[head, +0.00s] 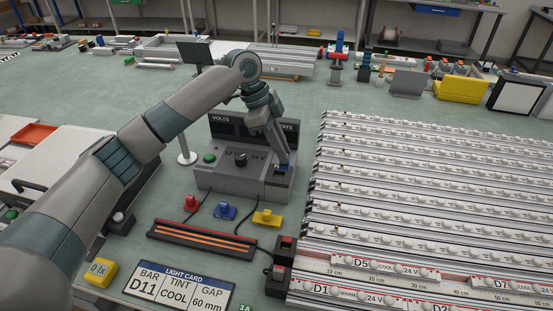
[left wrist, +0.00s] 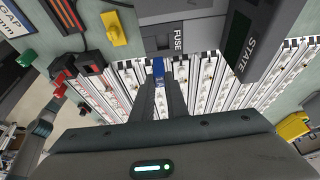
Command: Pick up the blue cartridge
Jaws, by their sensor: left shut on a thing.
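The blue cartridge (head: 285,168) is at the right front of the grey supply box (head: 225,183), by its fuse block. My left gripper (head: 283,160) reaches down to it from above. In the left wrist view the cartridge (left wrist: 158,66) shows as a small blue piece between the tips of the left gripper (left wrist: 158,76), which is shut on it. It lies close to the panel marked FUSE (left wrist: 177,38). I cannot tell whether its lower end is in the slot. The right gripper is not in view.
Red (head: 191,203), blue (head: 225,211) and yellow (head: 267,218) plugs lie in front of the box. A dark tray with orange strips (head: 200,238) and the light card (head: 180,287) lie nearer. Rows of light bars (head: 420,200) fill the right.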

